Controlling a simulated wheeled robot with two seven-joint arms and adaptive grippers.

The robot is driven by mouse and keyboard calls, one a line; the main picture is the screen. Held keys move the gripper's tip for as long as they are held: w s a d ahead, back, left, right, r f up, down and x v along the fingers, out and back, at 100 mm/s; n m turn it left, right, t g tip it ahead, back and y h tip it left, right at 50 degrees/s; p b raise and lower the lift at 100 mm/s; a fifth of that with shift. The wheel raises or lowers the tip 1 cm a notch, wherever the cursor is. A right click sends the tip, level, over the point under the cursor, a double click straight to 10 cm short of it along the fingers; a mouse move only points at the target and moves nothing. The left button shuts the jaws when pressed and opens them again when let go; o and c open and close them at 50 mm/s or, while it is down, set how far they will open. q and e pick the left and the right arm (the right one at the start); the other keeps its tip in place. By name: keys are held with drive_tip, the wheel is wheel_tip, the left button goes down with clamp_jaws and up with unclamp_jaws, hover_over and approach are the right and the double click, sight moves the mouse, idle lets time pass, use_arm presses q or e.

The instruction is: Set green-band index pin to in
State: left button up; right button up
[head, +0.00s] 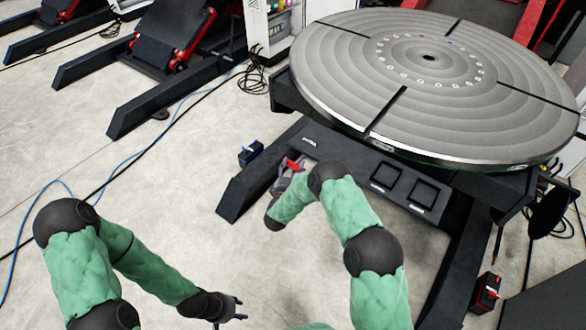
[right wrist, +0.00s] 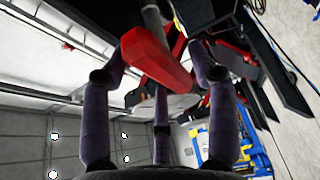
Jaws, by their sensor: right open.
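A red handle (head: 291,164) sits on the front left of the positioner's black base, below the round table. My right gripper (head: 284,178) is beside it, partly hidden by my arm. In the right wrist view, the red handle (right wrist: 155,62) on a grey shaft is large and close, in front of the spread fingers. The right gripper is open, and I see no finger closed on the handle. I cannot make out a green band on any pin. My left gripper (head: 236,307) hangs empty over the floor at the bottom, its fingers apart.
The grey slotted round table (head: 440,75) tops the positioner. Cables cross the floor on the left. Floor (head: 170,200) between is open.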

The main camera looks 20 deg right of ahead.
sight(300, 161)
clamp_jaws()
drive_tip(key=w+d, duration=0.1)
drive_tip(key=w+d+b, duration=0.1)
drive_tip(key=d, duration=0.1)
drive_tip(key=shift+w+d, duration=0.15)
drive_tip(key=shift+r, duration=0.1)
drive_tip(key=shift+c, duration=0.4)
unclamp_jaws()
drive_tip(key=shift+o, duration=0.4)
drive_tip(key=shift+w, duration=0.1)
